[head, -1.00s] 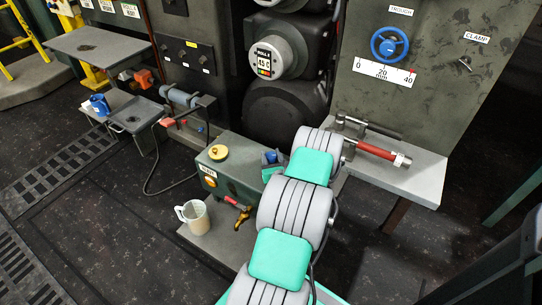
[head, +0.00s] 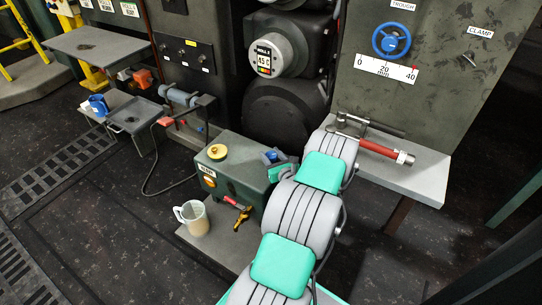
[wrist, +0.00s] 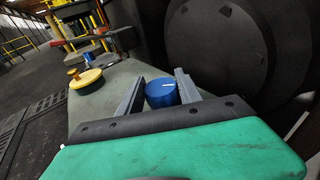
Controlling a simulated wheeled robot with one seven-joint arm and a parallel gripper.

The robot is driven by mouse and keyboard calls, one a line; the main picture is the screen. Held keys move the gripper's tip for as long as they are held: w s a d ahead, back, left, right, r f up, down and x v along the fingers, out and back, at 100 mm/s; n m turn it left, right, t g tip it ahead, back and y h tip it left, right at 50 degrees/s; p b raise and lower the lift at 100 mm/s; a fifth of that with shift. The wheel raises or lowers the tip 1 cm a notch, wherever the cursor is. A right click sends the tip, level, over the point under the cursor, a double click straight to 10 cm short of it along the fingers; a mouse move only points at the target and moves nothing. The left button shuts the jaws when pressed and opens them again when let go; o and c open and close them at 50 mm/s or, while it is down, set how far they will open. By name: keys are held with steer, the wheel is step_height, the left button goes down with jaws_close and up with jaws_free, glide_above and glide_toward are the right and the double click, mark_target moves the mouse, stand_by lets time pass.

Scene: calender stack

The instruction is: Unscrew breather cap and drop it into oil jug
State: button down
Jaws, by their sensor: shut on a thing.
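I cannot tell whether the cap is still seated on the box. The oil jug (head: 195,218), pale with a handle, stands upright on the floor plate left of the box.
A yellow cap (head: 217,152) sits on the box's left end, also in the wrist view (wrist: 86,78). A red-handled brass tap (head: 240,212) sticks out of the box's front. Dark rollers stand behind. A grey ledge (head: 420,178) with a red-handled tool (head: 382,152) is at right.

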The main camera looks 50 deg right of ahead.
steer(key=shift+f+b, duration=0.1)
steer(key=shift+b, duration=0.25)
steer(key=shift+n+t+y+b, duration=0.45)
steer(key=shift+n+y, duration=0.15)
steer(key=shift+y, duration=0.4)
steer(key=shift+n+y+b, duration=0.4)
steer(key=shift+n, duration=0.1)
steer(key=shift+n+t+y+b, duration=0.3)
steer(key=shift+t+y+b, duration=0.1)
steer(key=shift+b, duration=0.1)
steer(key=shift+n+y+b, duration=0.8)
steer(key=shift+y+b, duration=0.2)
steer(key=shift+y, duration=0.1)
